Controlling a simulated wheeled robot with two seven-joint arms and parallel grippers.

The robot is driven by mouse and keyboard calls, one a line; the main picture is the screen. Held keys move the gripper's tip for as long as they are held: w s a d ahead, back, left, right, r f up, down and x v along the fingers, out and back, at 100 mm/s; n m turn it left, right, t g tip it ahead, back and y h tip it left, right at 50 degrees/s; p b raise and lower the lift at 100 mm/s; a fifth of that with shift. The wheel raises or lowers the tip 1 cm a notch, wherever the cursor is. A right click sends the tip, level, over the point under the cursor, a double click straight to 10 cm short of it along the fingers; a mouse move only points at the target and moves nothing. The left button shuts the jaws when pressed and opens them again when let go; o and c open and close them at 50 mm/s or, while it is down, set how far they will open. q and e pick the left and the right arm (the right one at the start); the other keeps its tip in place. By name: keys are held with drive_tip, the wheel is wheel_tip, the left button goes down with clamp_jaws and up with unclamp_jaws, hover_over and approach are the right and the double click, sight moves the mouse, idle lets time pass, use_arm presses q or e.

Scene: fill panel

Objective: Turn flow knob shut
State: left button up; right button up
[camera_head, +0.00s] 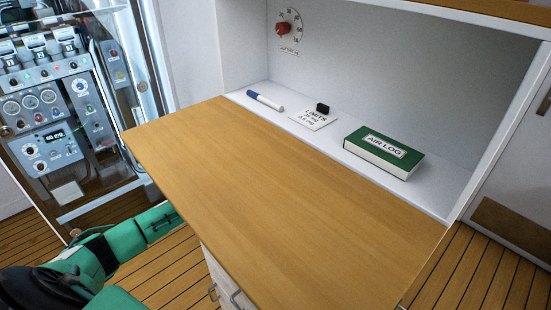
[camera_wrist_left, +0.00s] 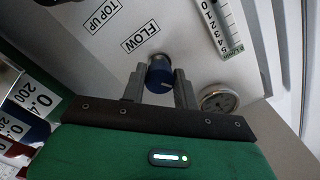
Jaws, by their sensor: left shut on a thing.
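The blue flow knob (camera_wrist_left: 159,72) is on a pale panel in the left wrist view, beside the label reading FLOW (camera_wrist_left: 140,37). My left gripper (camera_wrist_left: 160,78) has its two grey fingers on either side of the knob and is shut on it. A white pointer line shows faintly on the knob; its exact setting is hard to tell. In the head view my green left arm comes in at the lower left; the flow knob cannot be made out there. My right gripper is in neither view.
Near the knob are a TOP UP label (camera_wrist_left: 101,13), a numbered scale (camera_wrist_left: 228,25) and a round gauge (camera_wrist_left: 218,101). A bare wooden worktop (camera_head: 270,190) fills the middle. Behind it lie a marker (camera_head: 264,100), a LIMITS card (camera_head: 313,119) and a green AIR LOG box (camera_head: 384,152).

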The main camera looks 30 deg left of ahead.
use_arm(q)
drive_tip(key=m+b, duration=0.1)
drive_tip(key=m, duration=0.5)
drive_tip(key=shift+m+b, duration=0.3)
idle(0.5)
drive_tip(key=o, duration=1)
drive_tip(key=b+v, duration=0.3)
drive_tip(key=v, duration=1.1)
drive_tip(key=shift+b, duration=0.4)
